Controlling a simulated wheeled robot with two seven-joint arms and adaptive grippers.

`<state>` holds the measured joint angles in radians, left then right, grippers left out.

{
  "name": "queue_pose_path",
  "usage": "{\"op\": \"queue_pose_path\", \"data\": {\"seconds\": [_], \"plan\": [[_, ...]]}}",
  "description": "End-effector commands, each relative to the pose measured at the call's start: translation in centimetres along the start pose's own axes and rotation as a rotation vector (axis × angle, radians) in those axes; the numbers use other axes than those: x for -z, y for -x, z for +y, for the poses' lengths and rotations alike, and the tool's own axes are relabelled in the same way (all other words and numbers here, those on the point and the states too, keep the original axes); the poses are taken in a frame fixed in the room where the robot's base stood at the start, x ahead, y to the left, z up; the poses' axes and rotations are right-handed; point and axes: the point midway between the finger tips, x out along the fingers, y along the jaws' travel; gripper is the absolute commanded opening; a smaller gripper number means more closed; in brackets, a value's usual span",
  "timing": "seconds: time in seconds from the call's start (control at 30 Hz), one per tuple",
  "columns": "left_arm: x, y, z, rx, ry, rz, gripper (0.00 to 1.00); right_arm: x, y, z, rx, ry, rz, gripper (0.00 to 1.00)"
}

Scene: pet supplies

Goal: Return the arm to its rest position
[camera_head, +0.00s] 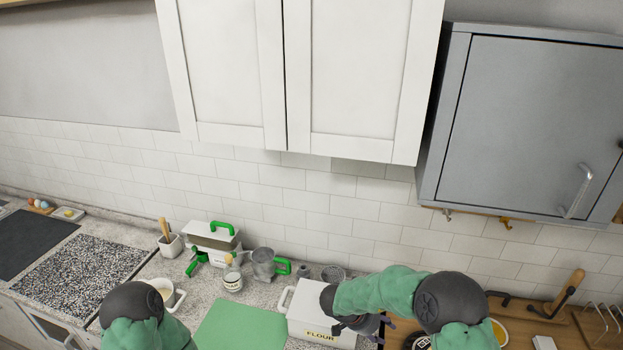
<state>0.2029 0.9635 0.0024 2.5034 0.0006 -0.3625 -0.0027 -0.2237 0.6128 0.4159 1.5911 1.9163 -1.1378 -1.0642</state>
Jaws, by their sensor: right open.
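My right arm (385,290), in a green sleeve with black joints, reaches in from the lower right. My right gripper (357,326) is dark and partly hidden by the arm. It is open over the right part of a white bin labelled FLOUR (305,324). I cannot tell whether it touches the bin. My left arm (145,320) shows only as a green sleeve and black joint at the bottom left. My left gripper is out of view.
A green board (242,326) lies left of the bin. A metal cup (263,264), a labelled jar (233,281) and a utensil pot (171,244) stand behind. White cabinets (350,80) and a grey cabinet (530,120) hang above. A wooden rack (565,285) is at right.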

Motion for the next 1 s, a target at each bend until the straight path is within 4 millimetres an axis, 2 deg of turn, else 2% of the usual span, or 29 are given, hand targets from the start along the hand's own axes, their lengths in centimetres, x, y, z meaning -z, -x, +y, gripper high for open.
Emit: {"op": "queue_pose_path", "data": {"seconds": [0.43, 0.63, 0.77, 0.87, 1.0], "plan": [[0.0, 0.0, 0.0, 0.0, 0.0, 0.0, 0.4, -0.2, -4.5, -0.3, 0.104, 0.05, 0.073, 0.45], [0.0, 0.0, 0.0, 0.0, 0.0, 0.0, 0.4, -1.6, -7.3, -0.4, 0.202, 0.103, 0.086, 0.45], [0.0, 0.0, 0.0, 0.0, -0.001, 0.0, 0.4, -4.3, -9.6, -0.2, 0.303, 0.167, 0.056, 0.45], [0.0, 0.0, 0.0, 0.0, -0.001, 0.0, 0.4, -7.4, -11.0, 0.2, 0.393, 0.225, -0.003, 0.45], [0.0, 0.0, 0.0, 0.0, 0.0, 0.0, 0.4, -12.8, -11.9, 1.8, 0.51, 0.312, -0.129, 0.45]]}}
